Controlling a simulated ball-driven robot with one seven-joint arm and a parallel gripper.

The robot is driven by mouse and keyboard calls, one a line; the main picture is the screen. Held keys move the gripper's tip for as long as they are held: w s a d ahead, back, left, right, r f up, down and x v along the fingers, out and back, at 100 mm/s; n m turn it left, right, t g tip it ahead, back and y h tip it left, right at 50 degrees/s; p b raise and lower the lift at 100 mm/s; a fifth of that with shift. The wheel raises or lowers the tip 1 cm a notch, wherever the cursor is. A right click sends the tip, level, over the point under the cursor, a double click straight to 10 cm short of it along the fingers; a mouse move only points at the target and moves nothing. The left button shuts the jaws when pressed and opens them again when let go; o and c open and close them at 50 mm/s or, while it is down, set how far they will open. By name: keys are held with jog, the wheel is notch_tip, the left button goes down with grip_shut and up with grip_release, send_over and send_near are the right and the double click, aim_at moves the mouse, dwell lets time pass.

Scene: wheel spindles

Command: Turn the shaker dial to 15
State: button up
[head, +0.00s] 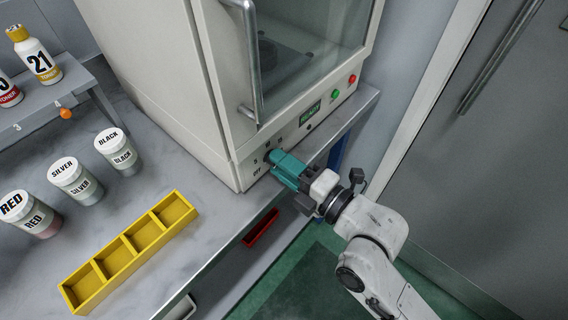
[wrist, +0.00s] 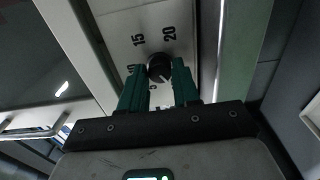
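The shaker dial (wrist: 159,68) is a round black knob on the pale front panel in the wrist view. The printed numbers 15 and 20 stand above it; 10 and 5 are partly covered by my fingers. A small light mark shows on the knob's lower right, too small to read surely. My gripper (wrist: 160,72) has its teal fingers on either side of the knob, with little or no visible gap. I cannot tell whether they press on it. In the head view my gripper (head: 274,160) is at the shaker's lower front panel and hides the dial.
The shaker cabinet (head: 160,70) has a glass door with a handle (head: 250,60), a green display (head: 310,110) and green and red buttons. A yellow divided tray (head: 130,250) and several labelled paint cups stand on the bench at left. A red tray (head: 261,227) lies below the bench edge.

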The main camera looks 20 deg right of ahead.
grip_shut()
